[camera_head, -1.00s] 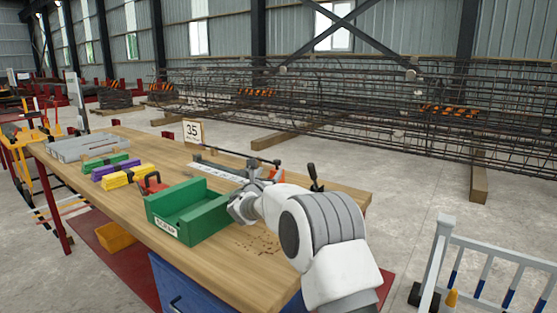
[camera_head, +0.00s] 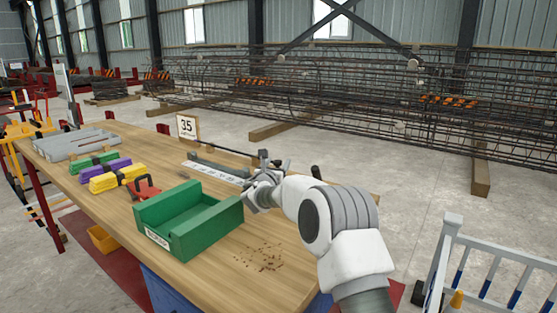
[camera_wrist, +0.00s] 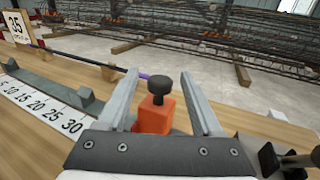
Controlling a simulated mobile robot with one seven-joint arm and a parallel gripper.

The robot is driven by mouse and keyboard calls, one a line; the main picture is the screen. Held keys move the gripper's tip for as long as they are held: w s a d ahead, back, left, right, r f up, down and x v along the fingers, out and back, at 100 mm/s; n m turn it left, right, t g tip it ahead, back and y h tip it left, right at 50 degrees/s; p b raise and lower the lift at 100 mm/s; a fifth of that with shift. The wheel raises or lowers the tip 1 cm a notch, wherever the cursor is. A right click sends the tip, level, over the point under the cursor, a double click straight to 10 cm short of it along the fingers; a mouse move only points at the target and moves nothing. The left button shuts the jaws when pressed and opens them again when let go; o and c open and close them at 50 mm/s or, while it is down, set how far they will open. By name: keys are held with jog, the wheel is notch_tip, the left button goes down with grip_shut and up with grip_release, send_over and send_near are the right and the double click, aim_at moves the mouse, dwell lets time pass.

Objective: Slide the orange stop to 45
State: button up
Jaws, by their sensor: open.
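The orange stop (camera_wrist: 153,117), with a black knob (camera_wrist: 160,86) on top, shows in the wrist view on the grey rail. My gripper (camera_wrist: 160,76) is open, with one finger on each side of the stop; I cannot tell whether either finger touches it. A white scale (camera_wrist: 42,108) runs along the rail to the left, with numbers up to 30 visible. Any higher marks are hidden behind my gripper. In the head view, my gripper (camera_head: 266,172) is over the right end of the scale (camera_head: 215,172) and hides the stop.
A sign (camera_head: 187,127) behind the bench rail reads 35, not 45. A dark rod (camera_wrist: 75,58) with a purple mark lies behind the rail. A green bin (camera_head: 190,220) stands left of my arm. A black-handled lever (camera_wrist: 290,160) is at the right.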

jog(key=shift+w+d, duration=0.1)
jog(key=shift+w, duration=0.25)
grip_shut()
dwell(1.3)
